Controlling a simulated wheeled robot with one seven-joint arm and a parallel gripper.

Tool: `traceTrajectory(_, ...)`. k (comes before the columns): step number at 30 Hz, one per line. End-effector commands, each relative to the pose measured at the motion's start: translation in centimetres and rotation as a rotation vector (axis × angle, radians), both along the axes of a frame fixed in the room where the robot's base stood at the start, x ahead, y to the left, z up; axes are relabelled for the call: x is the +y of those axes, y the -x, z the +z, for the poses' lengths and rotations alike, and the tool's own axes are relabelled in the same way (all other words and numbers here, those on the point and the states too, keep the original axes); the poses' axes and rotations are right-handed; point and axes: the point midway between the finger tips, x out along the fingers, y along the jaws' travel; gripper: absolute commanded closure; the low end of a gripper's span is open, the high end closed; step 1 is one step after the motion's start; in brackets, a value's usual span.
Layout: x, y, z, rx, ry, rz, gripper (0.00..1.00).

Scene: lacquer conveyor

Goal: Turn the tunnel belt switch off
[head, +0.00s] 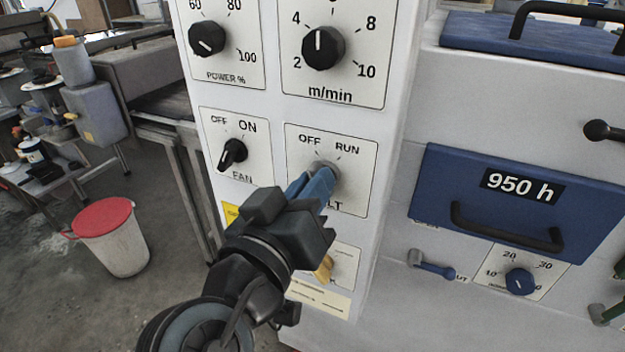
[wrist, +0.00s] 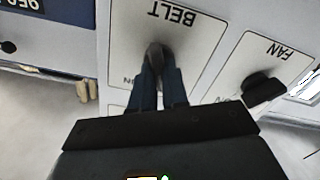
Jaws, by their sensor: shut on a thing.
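The belt switch (head: 325,167) sits on a white plate (head: 353,190) marked OFF on the left, RUN on the right and BELT below. My gripper (head: 320,184) reaches it from the lower left, its blue fingers closed around the knob. In the wrist view, my gripper (wrist: 160,76) has one finger on each side of the dark knob (wrist: 156,54), with the lettering upside down. The fingers cover most of the knob, so I cannot tell which mark it points to.
The fan switch (head: 232,154) is left of the belt switch. Above are the power knob (head: 207,38) and the m/min knob (head: 322,48). A yellow knob (head: 324,268) is partly hidden below my gripper. A blue drawer (head: 475,205) is right; a red-lidded bin (head: 112,240) stands left.

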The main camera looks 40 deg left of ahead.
Motion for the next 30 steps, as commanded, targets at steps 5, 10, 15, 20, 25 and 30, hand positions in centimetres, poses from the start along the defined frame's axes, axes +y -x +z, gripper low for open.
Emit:
traceTrajectory(5, 0.03, 0.03, -0.03, -0.013, 0.059, 0.000, 1.00)
traceTrajectory(10, 0.06, 0.05, -0.07, -0.019, 0.083, 0.000, 1.00)
traceTrajectory(15, 0.08, 0.05, -0.10, -0.020, 0.090, 0.000, 1.00)
traceTrajectory(20, 0.09, 0.05, -0.10, -0.021, 0.090, 0.001, 1.00)
traceTrajectory(25, 0.09, 0.05, -0.09, -0.021, 0.090, 0.001, 0.77)
traceTrajectory(30, 0.07, 0.04, -0.07, -0.021, 0.088, 0.001, 0.61)
